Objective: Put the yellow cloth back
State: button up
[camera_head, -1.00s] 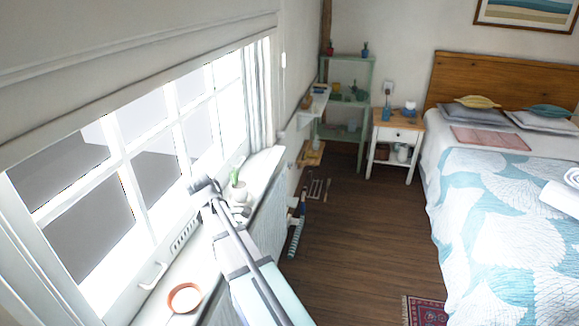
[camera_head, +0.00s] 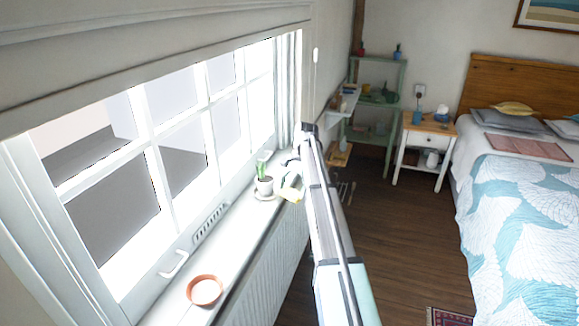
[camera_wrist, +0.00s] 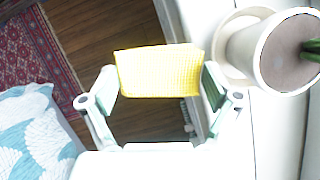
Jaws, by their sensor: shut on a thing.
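My gripper (camera_wrist: 158,88) is shut on the yellow cloth (camera_wrist: 157,69), which spans between its two fingers in the wrist view. The cloth looks like a small folded pad with a waffle texture. My gripper (camera_head: 291,181) is small there and partly hidden by my arm.
A potted plant (camera_head: 264,185) stands on the sill close to the gripper; its pot (camera_wrist: 268,50) also shows in the wrist view. A terracotta dish (camera_head: 205,291) sits nearer on the sill. A radiator (camera_head: 262,270) is below. The bed (camera_head: 515,215) is at right, with open floor between.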

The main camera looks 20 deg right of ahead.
jog(key=w+d+r+m+t+h+b, duration=0.1)
jog(key=w+d+r+m+t, duration=0.15)
jog(key=w+r+m, duration=0.45)
jog(key=w+d+r+m+t+h+b, duration=0.2)
jog(key=w+d+r+m, duration=0.2)
jog(key=w+m, duration=0.6)
jog(key=w+d+r+m+t+h+b, duration=0.1)
jog(key=w+d+r+m+t, duration=0.3)
jog(key=w+m, duration=0.45)
jog(key=shift+n+g, duration=0.75)
jog(key=shift+n, duration=0.2)
jog(key=f, duration=0.6)
jog(key=w+f+p, duration=0.1)
jog(key=f, duration=1)
jog(key=shift+w+a+f+p, duration=0.1)
jog(key=shift+w+f+p, duration=0.05)
jog(key=shift+f+p, duration=0.25)
jog(key=o, duration=0.8)
jog(key=shift+f, duration=0.1)
jog(key=shift+o, duration=0.2)
jog(key=b+v, duration=0.2)
jog(key=v, duration=1)
